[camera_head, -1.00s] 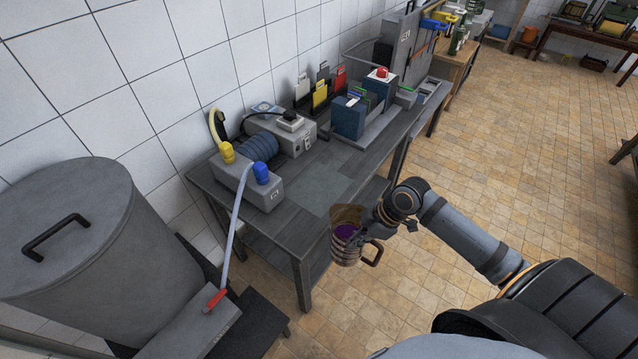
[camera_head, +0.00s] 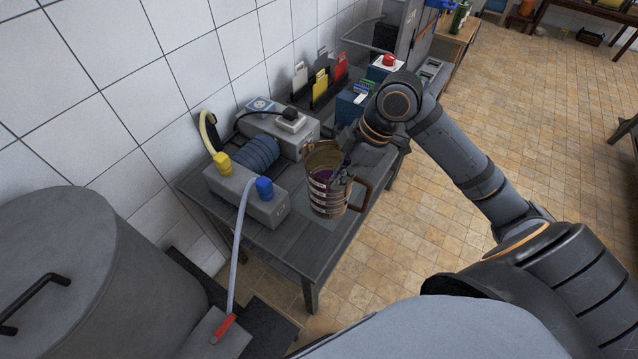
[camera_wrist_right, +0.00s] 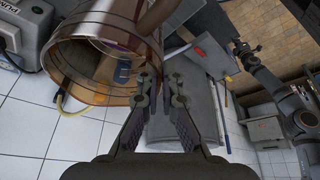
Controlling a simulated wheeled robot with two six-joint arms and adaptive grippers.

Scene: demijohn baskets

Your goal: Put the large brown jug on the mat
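The large brown jug (camera_head: 328,198) is a ribbed, banded vessel with a side handle and a purple inside. My right gripper (camera_head: 345,168) is shut on its upper rim and holds it over the workbench. In the right wrist view the jug's open mouth (camera_wrist_right: 75,70) fills the upper left, beside my right gripper's fingers (camera_wrist_right: 162,88). The mat (camera_head: 302,203) is a flat grey-green patch on the bench, partly hidden behind the jug. I cannot tell whether the jug's base touches it.
On the dark workbench (camera_head: 290,252), a grey device with a blue cap (camera_head: 265,188) stands just left of the jug. A box with a black plug (camera_head: 290,120) and card holders (camera_head: 320,85) stand behind. A large grey drum (camera_head: 60,270) is at lower left.

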